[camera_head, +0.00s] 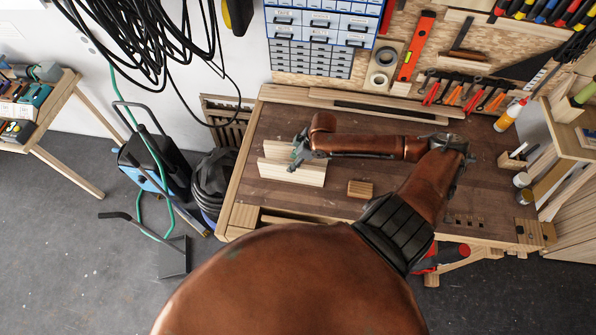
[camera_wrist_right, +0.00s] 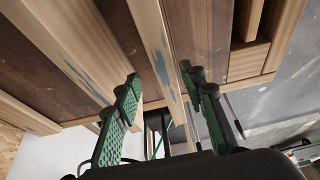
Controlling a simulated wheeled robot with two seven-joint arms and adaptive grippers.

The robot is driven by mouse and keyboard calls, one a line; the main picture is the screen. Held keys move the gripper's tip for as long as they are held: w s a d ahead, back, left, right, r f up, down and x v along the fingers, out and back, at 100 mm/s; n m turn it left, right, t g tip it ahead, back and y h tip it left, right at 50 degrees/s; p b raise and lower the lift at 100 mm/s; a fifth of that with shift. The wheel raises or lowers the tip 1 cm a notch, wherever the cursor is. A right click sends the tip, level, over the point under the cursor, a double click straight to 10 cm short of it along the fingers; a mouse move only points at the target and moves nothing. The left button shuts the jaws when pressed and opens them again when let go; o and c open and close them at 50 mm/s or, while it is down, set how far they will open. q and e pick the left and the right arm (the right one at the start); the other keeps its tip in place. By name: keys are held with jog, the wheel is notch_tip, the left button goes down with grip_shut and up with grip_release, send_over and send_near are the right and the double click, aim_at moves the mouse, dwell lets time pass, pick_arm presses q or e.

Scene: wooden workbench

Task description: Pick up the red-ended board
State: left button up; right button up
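Two pale wooden boards stand on edge side by side near the left of the bench; the front board (camera_head: 292,173) and back board (camera_head: 280,150) lie beside my right gripper (camera_head: 299,148). In the right wrist view the gripper (camera_wrist_right: 165,118) is open, with its green fingers on either side of one board (camera_wrist_right: 152,38). A visible gap remains between that board and the fingers. Another board (camera_wrist_right: 72,45) lies left of the fingers. Both carry blue-grey smudges. I see no clearly red end on either board. My left gripper is not in view.
A small wooden block (camera_head: 360,189) sits right of the boards on the dark workbench (camera_head: 330,207). Long strips (camera_head: 375,106) lie along the back. Bottles and jars (camera_head: 521,180) stand at the right. Bare bench top lies between the boards and the block.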

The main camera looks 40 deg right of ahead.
jog(key=x, duration=0.2)
jog(key=p+x, duration=0.1)
jog(key=x, duration=0.4)
jog(key=shift+s+a+p, duration=0.25)
jog(key=shift+p, duration=0.1)
jog(key=shift+w+a+f, duration=0.1)
jog(key=shift+f, duration=0.2)
jog(key=shift+c, duration=0.2)
grip_shut()
jog(key=shift+r, duration=0.1)
